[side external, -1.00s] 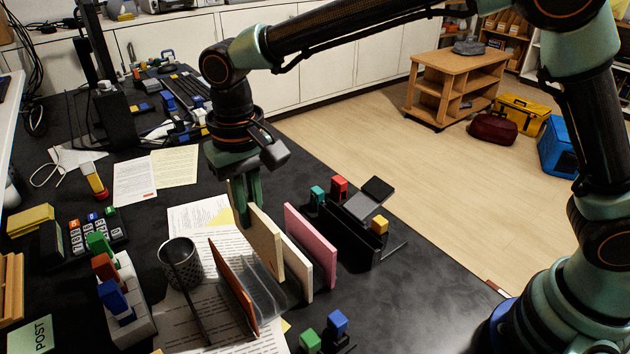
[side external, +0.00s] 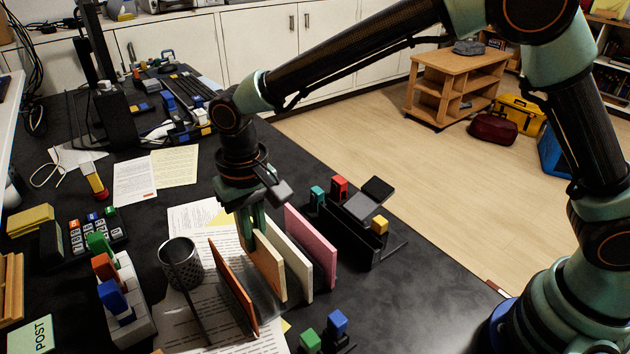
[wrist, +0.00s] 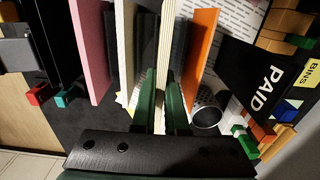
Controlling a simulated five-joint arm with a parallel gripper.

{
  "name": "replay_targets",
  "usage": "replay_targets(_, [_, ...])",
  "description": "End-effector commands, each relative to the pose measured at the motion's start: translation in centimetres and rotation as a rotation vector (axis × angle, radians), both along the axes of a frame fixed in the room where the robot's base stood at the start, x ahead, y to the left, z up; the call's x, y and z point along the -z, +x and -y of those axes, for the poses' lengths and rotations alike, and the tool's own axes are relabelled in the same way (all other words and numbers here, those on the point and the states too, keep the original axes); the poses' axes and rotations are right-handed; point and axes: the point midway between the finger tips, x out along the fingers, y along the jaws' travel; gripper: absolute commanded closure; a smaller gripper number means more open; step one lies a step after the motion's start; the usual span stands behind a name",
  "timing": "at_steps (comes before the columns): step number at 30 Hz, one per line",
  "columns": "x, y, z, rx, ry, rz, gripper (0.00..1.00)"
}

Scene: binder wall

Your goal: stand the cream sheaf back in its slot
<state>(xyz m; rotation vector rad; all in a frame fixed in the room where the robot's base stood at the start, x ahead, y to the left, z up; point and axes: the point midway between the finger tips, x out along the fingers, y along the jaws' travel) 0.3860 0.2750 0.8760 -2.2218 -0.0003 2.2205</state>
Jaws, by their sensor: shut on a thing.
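The cream sheaf (side external: 270,272) stands upright between the orange sheaf (side external: 233,286) and the white sheaf (side external: 291,265), its top about level with theirs. My gripper (side external: 252,230) points down and is shut on its far upper end. In the wrist view, the cream sheaf (wrist: 166,45) runs between my two green fingers (wrist: 162,105), with the white sheaf to its left and the orange sheaf (wrist: 203,48) to its right. Its bottom edge and the slot floor are mostly hidden, so I cannot tell whether it touches down.
A pink sheaf (side external: 311,245) stands right of the white one. A black mesh cup (side external: 180,263) stands close left of the orange sheaf. A black holder with coloured blocks (side external: 352,225) is at the right. Green and blue blocks (side external: 325,330) lie in front.

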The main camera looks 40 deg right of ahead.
Motion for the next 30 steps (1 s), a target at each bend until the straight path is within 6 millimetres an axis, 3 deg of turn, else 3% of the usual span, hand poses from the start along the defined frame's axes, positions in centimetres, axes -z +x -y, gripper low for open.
replay_targets(30, [0.69, 0.0, 0.0, 0.0, 0.0, 0.0, 1.0])
